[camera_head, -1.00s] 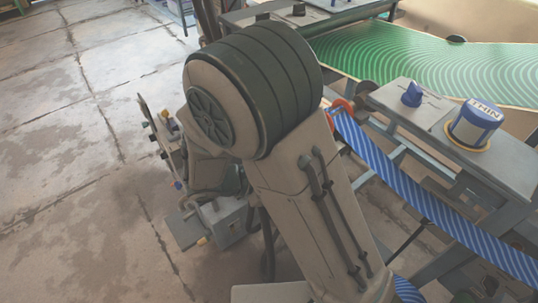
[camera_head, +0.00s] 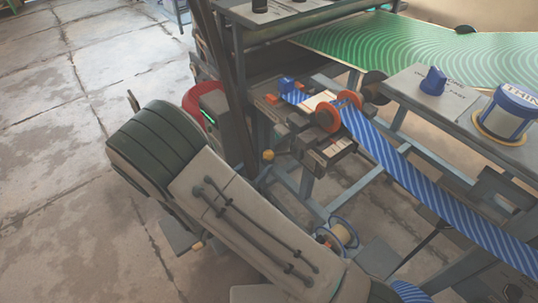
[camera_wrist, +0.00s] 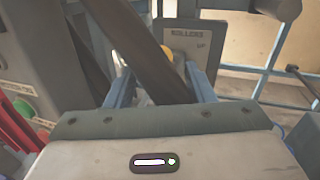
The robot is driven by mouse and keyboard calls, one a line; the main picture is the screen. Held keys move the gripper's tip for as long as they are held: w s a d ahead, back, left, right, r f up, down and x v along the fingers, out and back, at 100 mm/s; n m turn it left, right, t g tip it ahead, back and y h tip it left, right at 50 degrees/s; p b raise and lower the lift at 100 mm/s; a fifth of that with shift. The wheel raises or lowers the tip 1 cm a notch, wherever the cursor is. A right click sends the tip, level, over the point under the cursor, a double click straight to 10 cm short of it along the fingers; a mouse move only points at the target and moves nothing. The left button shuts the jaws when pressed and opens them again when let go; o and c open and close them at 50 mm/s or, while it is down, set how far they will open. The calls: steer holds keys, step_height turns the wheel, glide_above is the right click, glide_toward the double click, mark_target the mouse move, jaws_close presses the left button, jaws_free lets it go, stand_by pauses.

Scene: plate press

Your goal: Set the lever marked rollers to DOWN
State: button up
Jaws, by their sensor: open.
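The grey panel marked ROLLERS (camera_wrist: 188,35) stands ahead of my gripper in the wrist view, with small lettering that looks like UP on its right side. A round yellow knob (camera_wrist: 167,52) shows in front of the panel, partly covered by a dark slanting bar. It looks like the lever's end; the lever's shaft and slot are hidden. My gripper (camera_wrist: 160,70) is open, with one blue-grey finger on each side of the bar and knob. I cannot tell whether anything touches. In the head view, a yellow knob (camera_head: 268,155) shows beside the machine's frame.
The dark slanting bar (camera_wrist: 143,45) crosses close before my gripper. A grey housing with green and red buttons (camera_wrist: 22,108) is at left. In the head view, a blue striped web (camera_head: 410,180) runs over orange-edged rollers, with a green patterned sheet (camera_head: 430,50) behind. The floor at left is clear.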

mark_target(269, 155)
steer(key=x, duration=0.6)
jaws_close()
